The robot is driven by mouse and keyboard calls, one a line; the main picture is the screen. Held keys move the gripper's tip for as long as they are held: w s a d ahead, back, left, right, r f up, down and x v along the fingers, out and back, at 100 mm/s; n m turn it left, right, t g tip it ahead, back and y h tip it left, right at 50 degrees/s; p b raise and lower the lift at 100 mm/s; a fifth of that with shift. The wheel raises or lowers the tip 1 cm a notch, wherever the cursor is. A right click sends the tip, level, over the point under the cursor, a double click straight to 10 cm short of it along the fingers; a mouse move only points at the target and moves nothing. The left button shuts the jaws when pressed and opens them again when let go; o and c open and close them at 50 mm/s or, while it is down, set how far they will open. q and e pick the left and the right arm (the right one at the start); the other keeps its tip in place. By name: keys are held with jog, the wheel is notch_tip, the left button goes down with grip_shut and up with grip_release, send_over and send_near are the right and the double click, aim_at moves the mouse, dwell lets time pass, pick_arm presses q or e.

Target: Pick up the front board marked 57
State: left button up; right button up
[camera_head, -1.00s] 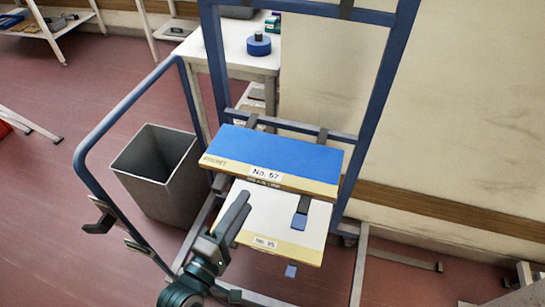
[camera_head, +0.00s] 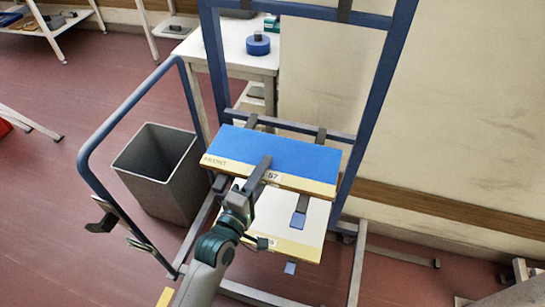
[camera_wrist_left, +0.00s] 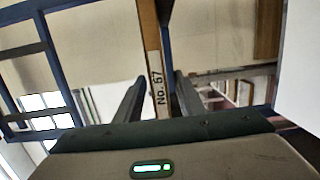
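The board marked 57 (camera_head: 285,157) has a blue top and a yellow front edge with a white label. It lies on the upper supports of a blue rack. My left gripper (camera_head: 259,182) is at its front edge, and one finger reaches over the top beside the label, partly covering it. In the left wrist view the edge of the board (camera_wrist_left: 149,40), with "No. 57" readable, runs between the two open fingers of the gripper (camera_wrist_left: 156,92). Gaps show on both sides of the edge. My right gripper is not in view.
A second board (camera_head: 312,222), white with a yellow edge, lies just below, partly hidden by my arm. A grey bin (camera_head: 160,172) stands left of the rack. The blue rack frame (camera_head: 372,105) rises behind the boards. A white table (camera_head: 262,58) stands behind.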

pick_arm(q)
jog(key=shift+w, duration=0.1)
